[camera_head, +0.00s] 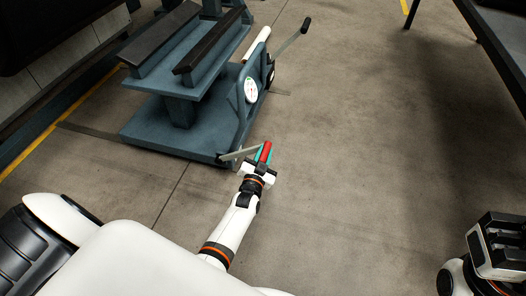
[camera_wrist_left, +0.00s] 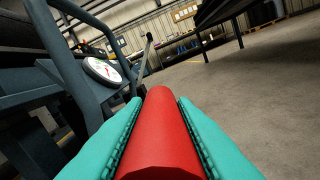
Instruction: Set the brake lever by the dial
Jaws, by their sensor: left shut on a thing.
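The brake lever has a red grip (camera_head: 266,150) and a pale metal bar (camera_head: 238,154) that runs left to the low corner of the blue-grey press cart. My left gripper (camera_head: 263,158) is shut on the red grip; its teal fingers flank the red grip (camera_wrist_left: 163,130) in the left wrist view. The round white dial (camera_head: 251,90) sits on the cart's side frame above the lever. The dial also shows in the left wrist view (camera_wrist_left: 103,71), with its reading too small to tell. My right gripper (camera_head: 496,243) is at the lower right, away from the cart; its finger gap is unclear.
The blue-grey cart (camera_head: 180,128) carries dark rails on top. A second lever with a black grip (camera_head: 305,25) rises at its far right end. A dark table (camera_head: 490,40) stands at the upper right. The floor right of the cart is clear.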

